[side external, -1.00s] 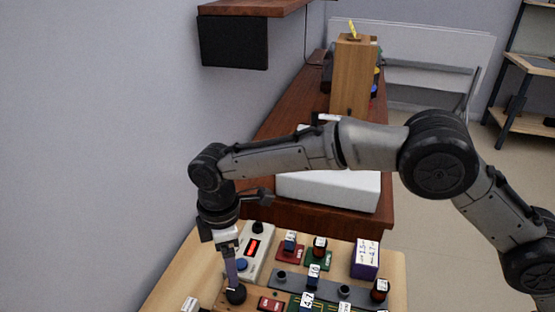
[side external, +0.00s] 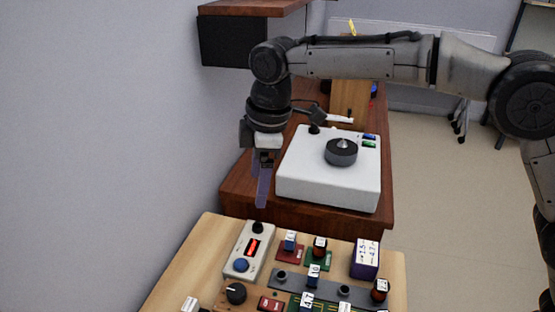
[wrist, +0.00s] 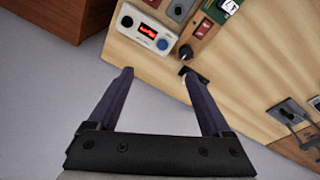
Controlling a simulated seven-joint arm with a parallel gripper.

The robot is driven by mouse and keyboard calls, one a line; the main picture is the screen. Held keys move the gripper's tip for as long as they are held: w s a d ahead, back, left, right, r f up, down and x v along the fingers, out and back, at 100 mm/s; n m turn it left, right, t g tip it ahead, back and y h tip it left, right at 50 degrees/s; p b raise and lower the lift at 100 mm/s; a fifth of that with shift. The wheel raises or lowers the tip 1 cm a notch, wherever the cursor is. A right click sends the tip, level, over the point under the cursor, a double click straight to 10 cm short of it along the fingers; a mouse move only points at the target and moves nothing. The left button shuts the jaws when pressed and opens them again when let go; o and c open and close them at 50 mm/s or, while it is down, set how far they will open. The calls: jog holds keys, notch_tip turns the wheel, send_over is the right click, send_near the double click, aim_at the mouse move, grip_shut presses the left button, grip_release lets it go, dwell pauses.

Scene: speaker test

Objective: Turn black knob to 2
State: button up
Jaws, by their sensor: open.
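The black knob (side external: 236,293) with a white pointer mark sits on the wooden board near the bottom of the side view. It also shows in the wrist view (wrist: 186,52), just beyond the right fingertip in the picture. No scale numbers around it can be read. My gripper (side external: 262,204) hangs fingers down, well above the board and apart from the knob. In the wrist view its two purple fingers (wrist: 157,72) are spread with nothing between them.
A white meter box (side external: 249,250) with a red display and blue button stands beside the knob. Several coloured blocks and a purple box (side external: 365,258) lie to the right. A white box (side external: 300,183) with a large dark dial (side external: 341,152) is behind. A wall borders the left.

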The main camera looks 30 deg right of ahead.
jog(key=shift+m, duration=0.4)
jog(key=shift+s+d+r, duration=0.15)
jog(key=shift+d+r, duration=0.65)
jog(key=shift+d, duration=0.1)
jog(key=shift+s+d+r, duration=0.1)
jog(key=shift+d+r, duration=0.65)
jog(key=shift+d, duration=0.1)
jog(key=s+d+r+m+t, duration=0.2)
jog(key=s+d+r, duration=0.3)
jog(key=d, duration=0.4)
jog(key=s+d+r+m+t, duration=0.1)
jog(key=s+d+r+m, duration=0.1)
jog(key=s+d+r, duration=0.5)
jog(key=s+d+f+m+t, duration=0.1)
jog(key=s+d+f+m, duration=0.45)
jog(key=s+d, duration=0.4)
jog(key=s+f+m+h, duration=0.1)
jog(key=s+f+m, duration=0.3)
jog(key=s+f, duration=0.3)
notch_tip(320, 180, down, 3)
jog(key=shift+a+r, duration=0.15)
jog(key=shift+a, duration=0.15)
